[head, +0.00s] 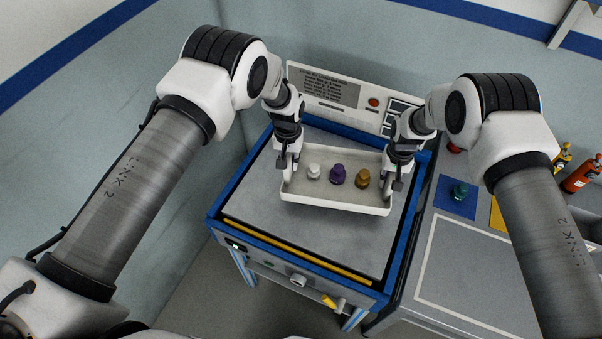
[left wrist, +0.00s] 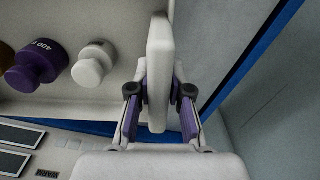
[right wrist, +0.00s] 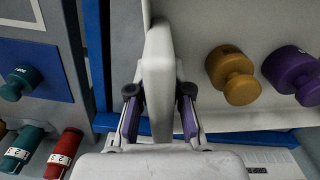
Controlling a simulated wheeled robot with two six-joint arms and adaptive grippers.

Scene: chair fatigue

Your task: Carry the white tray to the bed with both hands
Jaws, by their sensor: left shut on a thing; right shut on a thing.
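The white tray (head: 335,204) is over the grey bed (head: 300,239) of the blue-framed machine, near its back panel. I cannot tell whether it touches the bed. It looks about level and holds a white weight (head: 314,171), a purple weight (head: 338,175) and a brown-gold weight (head: 362,178), all upright. My left gripper (head: 287,166) is shut on the tray's left end wall, which also shows in the left wrist view (left wrist: 160,60). My right gripper (head: 396,178) is shut on the right end wall, seen in the right wrist view (right wrist: 159,65).
A control panel (head: 340,92) stands behind the bed. To the right is a grey counter (head: 470,265) with a green weight (head: 460,192) on a blue square (head: 447,203) and red bottles (head: 582,174) beyond. The front of the bed is clear.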

